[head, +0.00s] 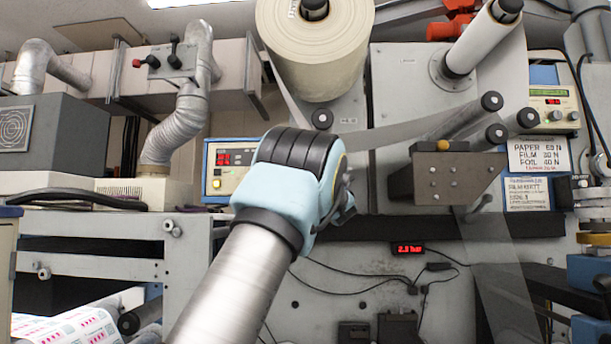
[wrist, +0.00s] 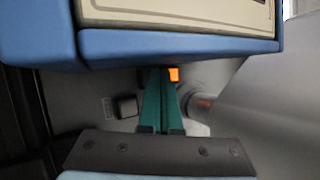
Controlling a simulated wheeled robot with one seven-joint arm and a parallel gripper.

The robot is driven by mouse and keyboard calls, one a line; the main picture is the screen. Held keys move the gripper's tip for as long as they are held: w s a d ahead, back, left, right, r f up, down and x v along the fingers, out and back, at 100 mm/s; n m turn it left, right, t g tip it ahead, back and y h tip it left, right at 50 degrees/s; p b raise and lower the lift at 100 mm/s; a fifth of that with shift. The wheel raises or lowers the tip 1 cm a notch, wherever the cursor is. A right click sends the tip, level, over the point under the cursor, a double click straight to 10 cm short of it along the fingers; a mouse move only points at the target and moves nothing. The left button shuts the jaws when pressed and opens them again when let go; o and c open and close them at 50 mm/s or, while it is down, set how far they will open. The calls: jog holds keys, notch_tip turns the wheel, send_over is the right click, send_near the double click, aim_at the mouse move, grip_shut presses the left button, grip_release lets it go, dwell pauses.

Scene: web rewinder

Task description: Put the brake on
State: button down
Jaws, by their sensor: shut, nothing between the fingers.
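My gripper (wrist: 160,76) is shut and empty; its two green fingers lie together in the wrist view. A small orange, lit-looking piece (wrist: 173,74) shows right beside the fingertips; I cannot tell whether they touch. A dark square knob or switch (wrist: 125,106) sits on the grey panel left of the fingers, with a small unreadable label beside it. A blue-framed box (wrist: 180,45) is just beyond the fingertips. No part is readably marked as the brake. In the head view my wrist hides the fingers and the panel behind it.
The blue-framed controller with red digits (head: 222,160) stands left of my wrist. A large paper roll (head: 315,45) is above it. A grey rounded surface (wrist: 265,95) is close at right in the wrist view.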

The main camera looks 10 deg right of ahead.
jog(key=shift+w, duration=0.2)
jog(key=shift+s, duration=0.45)
dwell(0.4)
jog(key=s+a+b, duration=0.1)
jog(key=s+b, duration=0.1)
jog(key=s, duration=0.3)
jog(key=shift+s+a, duration=0.3)
jog(key=shift+s, duration=0.1)
jog(key=shift+s, duration=0.1)
dwell(0.4)
